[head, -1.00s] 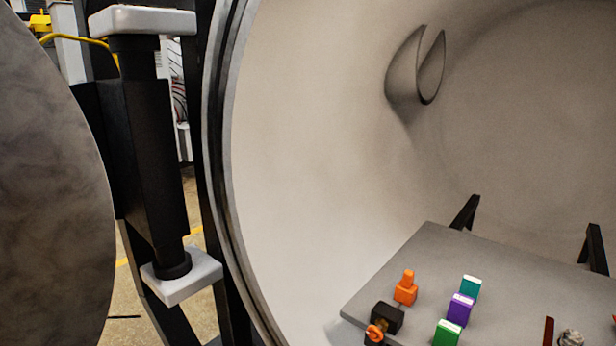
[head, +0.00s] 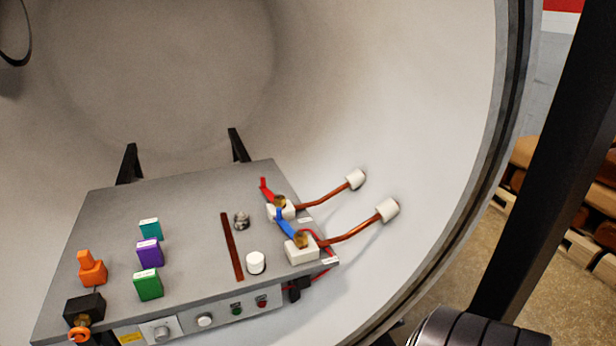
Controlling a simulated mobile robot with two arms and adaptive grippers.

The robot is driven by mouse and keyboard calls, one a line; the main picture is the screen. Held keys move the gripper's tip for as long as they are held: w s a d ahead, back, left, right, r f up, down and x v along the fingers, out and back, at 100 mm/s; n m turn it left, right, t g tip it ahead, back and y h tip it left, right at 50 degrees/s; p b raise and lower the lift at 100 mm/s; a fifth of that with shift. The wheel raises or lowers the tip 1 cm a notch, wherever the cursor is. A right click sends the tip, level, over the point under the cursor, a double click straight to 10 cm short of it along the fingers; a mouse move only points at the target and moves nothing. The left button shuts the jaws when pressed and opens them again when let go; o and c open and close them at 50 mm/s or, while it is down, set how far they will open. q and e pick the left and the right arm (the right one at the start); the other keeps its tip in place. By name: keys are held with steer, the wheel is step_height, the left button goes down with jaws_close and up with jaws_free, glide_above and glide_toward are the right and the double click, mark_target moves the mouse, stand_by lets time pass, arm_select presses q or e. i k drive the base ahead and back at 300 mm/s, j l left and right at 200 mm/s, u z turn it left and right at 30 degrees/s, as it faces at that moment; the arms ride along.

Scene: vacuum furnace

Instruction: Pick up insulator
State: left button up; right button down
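A short white cylinder (head: 256,262), which looks like the insulator, stands upright on the grey table (head: 190,205) inside the furnace chamber. It is near the table's front edge, right of a flat copper-brown bar (head: 232,246). A small metallic round part (head: 241,221) lies behind it. White blocks, a rear one (head: 281,211) and a front one (head: 301,251), carry the red and blue levers to its right. Nothing touches the white cylinder. Neither of my grippers shows in the head view.
Teal (head: 150,229), purple (head: 149,253) and green (head: 148,285) blocks stand at left, beside an orange part (head: 91,268) and a black block (head: 84,309). Copper rods with white ends (head: 388,210) reach the chamber wall. The chamber rim (head: 505,130) bounds the right.

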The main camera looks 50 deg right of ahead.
mark_target(241, 218)
steer(key=z, duration=1.4)
